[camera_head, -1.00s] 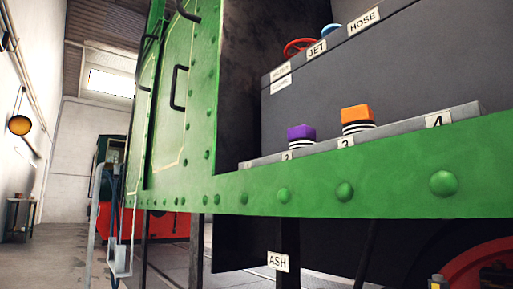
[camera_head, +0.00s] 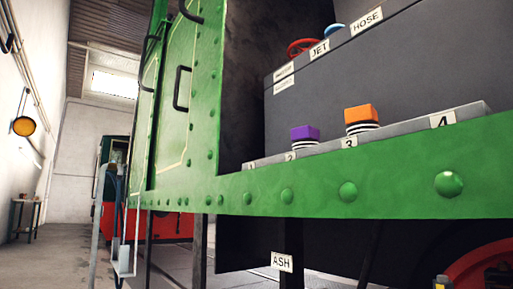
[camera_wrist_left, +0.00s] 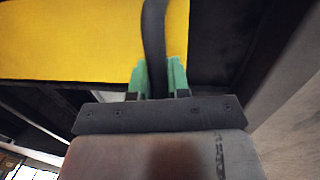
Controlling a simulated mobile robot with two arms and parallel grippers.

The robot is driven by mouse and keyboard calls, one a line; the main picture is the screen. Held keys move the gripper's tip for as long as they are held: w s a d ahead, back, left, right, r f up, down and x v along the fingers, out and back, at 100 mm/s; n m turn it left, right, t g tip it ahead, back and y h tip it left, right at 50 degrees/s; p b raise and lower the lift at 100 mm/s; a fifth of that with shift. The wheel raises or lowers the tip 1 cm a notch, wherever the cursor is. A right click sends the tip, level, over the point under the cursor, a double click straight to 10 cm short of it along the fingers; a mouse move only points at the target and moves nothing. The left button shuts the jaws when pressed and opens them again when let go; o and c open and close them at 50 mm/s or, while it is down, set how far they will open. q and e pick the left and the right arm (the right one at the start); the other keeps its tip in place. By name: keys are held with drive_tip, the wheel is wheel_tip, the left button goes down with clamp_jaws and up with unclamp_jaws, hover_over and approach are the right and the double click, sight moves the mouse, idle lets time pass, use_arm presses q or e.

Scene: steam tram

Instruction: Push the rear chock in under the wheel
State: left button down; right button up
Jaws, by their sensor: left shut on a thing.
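In the left wrist view my left gripper (camera_wrist_left: 160,80) has its green fingers shut on a dark, slightly curved handle or strap (camera_wrist_left: 154,35). Behind the handle is a broad flat yellow surface (camera_wrist_left: 70,40), which may be the chock; its full shape is cut off by the frame. In the head view part of a red wheel (camera_head: 485,268) shows at the lower right under the green tram side. A small yellow and dark thing (camera_head: 440,283) sits at the bottom edge beside it, too cut off to identify. Contact between chock and wheel is not visible. My right gripper is not in view.
The riveted green tram frame (camera_head: 320,195) crosses close in front. Purple (camera_head: 304,133) and orange (camera_head: 361,114) blocks sit on a numbered ledge. Floor (camera_head: 50,262) is open at the left.

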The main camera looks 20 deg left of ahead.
use_arm(q)
drive_tip(key=shift+w+a+r, duration=0.1)
idle(0.5)
drive_tip(key=shift+w+d, duration=0.8)
drive_tip(key=shift+w, duration=0.45)
drive_tip(key=shift+w+d, duration=0.8)
drive_tip(key=shift+w, duration=0.4)
drive_tip(key=shift+w+d, duration=0.8)
drive_tip(key=shift+w, duration=0.45)
drive_tip(key=shift+w+r, duration=0.1)
drive_tip(key=shift+w, duration=0.15)
drive_tip(key=shift+d, duration=0.1)
drive_tip(key=c, duration=0.7)
unclamp_jaws()
drive_tip(key=shift+d, duration=0.1)
drive_tip(key=shift+s, duration=0.1)
